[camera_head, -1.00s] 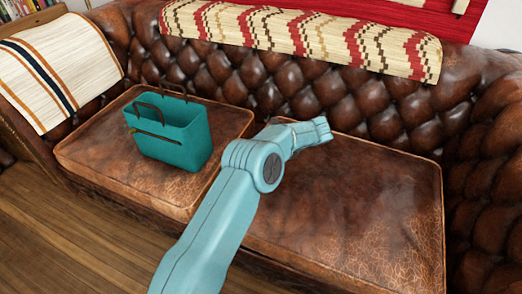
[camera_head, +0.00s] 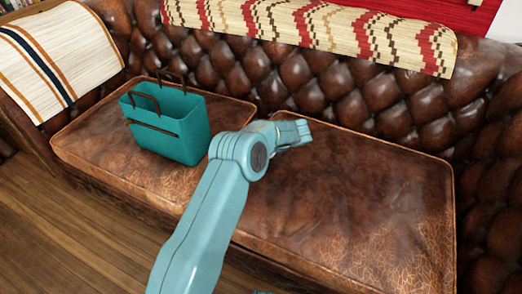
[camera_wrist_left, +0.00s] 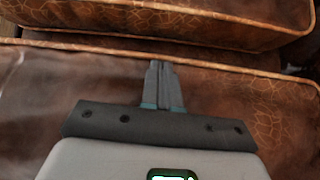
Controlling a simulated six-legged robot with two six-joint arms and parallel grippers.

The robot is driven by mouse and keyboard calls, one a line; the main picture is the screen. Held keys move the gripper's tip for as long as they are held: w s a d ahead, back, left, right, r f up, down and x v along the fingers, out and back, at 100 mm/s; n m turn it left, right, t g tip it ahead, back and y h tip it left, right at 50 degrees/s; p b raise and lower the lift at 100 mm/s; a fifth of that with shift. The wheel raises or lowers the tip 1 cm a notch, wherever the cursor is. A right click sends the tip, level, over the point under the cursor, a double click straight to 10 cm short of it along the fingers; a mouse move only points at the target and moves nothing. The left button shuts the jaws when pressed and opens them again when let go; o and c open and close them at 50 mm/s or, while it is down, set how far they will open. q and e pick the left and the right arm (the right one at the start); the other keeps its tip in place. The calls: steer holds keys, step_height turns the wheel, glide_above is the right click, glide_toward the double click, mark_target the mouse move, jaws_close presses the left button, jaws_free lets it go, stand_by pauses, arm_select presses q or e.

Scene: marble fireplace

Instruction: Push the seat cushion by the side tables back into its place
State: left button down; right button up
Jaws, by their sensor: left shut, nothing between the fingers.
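Two brown leather seat cushions lie on the tufted sofa. The right cushion (camera_head: 350,200) is broad and bare; the left cushion (camera_head: 85,145) bears a teal bag. My left arm crosses the head view from the bottom, its far end over the back left part of the right cushion. My left gripper (camera_wrist_left: 163,84) shows in the wrist view, shut and empty, over brown leather by a piped edge. Another piped leather edge (camera_wrist_left: 180,35) lies beyond a dark gap. I cannot tell whether the fingers touch the leather. My right gripper is not in view.
The teal bag (camera_head: 168,125) stands upright left of my arm. The tufted backrest (camera_head: 300,80) rises behind, with a patterned throw (camera_head: 320,25) on top. A striped cloth (camera_head: 55,60) hangs over the left armrest. Wooden floor (camera_head: 60,225) shows at lower left.

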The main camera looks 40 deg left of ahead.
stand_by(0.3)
arm_select(q)
steer(key=shift+s+a+r+p, duration=0.1)
steer(key=shift+a+p, duration=0.1)
steer(key=shift+a, duration=0.2)
steer(key=shift+s+a+r+p, duration=0.1)
steer(key=shift+a+p, duration=0.1)
steer(key=shift+a, duration=0.15)
steer(key=shift+a+f, duration=0.2)
steer(key=shift+a, duration=0.05)
steer(key=p+v, duration=0.5)
steer(key=v, duration=0.4)
steer(key=shift+w+d+r, duration=0.1)
steer(key=shift+d+r, duration=0.1)
steer(key=shift+r, duration=0.1)
steer(key=shift+w+d+r+p, duration=0.1)
steer(key=shift+d+r+p, duration=0.05)
steer(key=shift+d+p, duration=0.15)
